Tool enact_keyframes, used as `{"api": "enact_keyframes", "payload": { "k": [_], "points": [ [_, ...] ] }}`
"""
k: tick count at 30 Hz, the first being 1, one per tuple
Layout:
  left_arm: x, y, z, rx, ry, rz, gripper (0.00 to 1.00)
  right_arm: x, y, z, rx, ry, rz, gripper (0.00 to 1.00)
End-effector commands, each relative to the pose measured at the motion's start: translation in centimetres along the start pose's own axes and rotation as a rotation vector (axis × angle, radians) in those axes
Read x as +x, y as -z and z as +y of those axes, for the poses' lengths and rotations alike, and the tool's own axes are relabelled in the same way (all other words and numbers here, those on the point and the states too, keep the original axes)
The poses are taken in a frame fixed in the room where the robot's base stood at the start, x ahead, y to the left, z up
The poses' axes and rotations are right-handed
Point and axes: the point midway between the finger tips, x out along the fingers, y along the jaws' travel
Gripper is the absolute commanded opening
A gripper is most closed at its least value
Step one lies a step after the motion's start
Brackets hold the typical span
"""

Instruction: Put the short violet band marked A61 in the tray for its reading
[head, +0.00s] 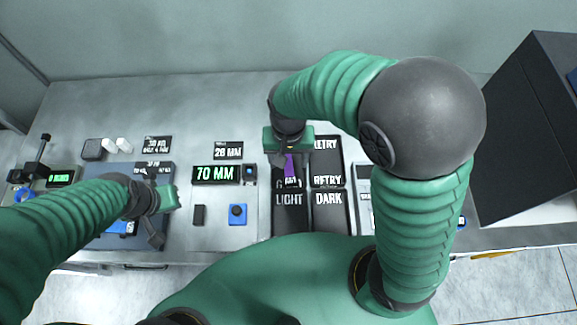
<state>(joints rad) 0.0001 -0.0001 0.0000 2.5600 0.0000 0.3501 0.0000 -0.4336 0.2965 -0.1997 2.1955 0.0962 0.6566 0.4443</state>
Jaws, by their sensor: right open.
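A short violet band (290,167) shows just below my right gripper (288,150), over the middle-left black compartment, whose label it partly covers. Its upper end is hidden by the gripper, and I cannot tell whether it touches the tray floor. No A61 mark is readable. My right gripper is open. A display (217,175) reads 70 MM. My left gripper (165,200) is over a dark blue board at left; its fingers are unclear.
A 28 MM sign (228,150) stands behind the display. A large dark box (530,130) stands at right. The metal table is clear toward the back left.

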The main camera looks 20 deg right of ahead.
Motion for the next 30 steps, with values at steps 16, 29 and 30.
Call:
{"api": "enact_keyframes", "payload": {
  "k": [16, 29, 30],
  "points": [
    [0.0, 0.0, 0.0, 0.000, 0.000, 0.000, 0.00, -1.5, -1.4, 9.3, -0.281, 0.030, 0.232, 0.63],
    [0.0, 0.0, 0.0, 0.000, 0.000, 0.000, 0.00, -1.5, -1.3, 9.2, -0.279, 0.031, 0.230, 0.63],
    [0.0, 0.0, 0.0, 0.000, 0.000, 0.000, 0.00, -1.5, -1.3, 9.2, -0.279, 0.031, 0.230, 0.63]
  ]
}}
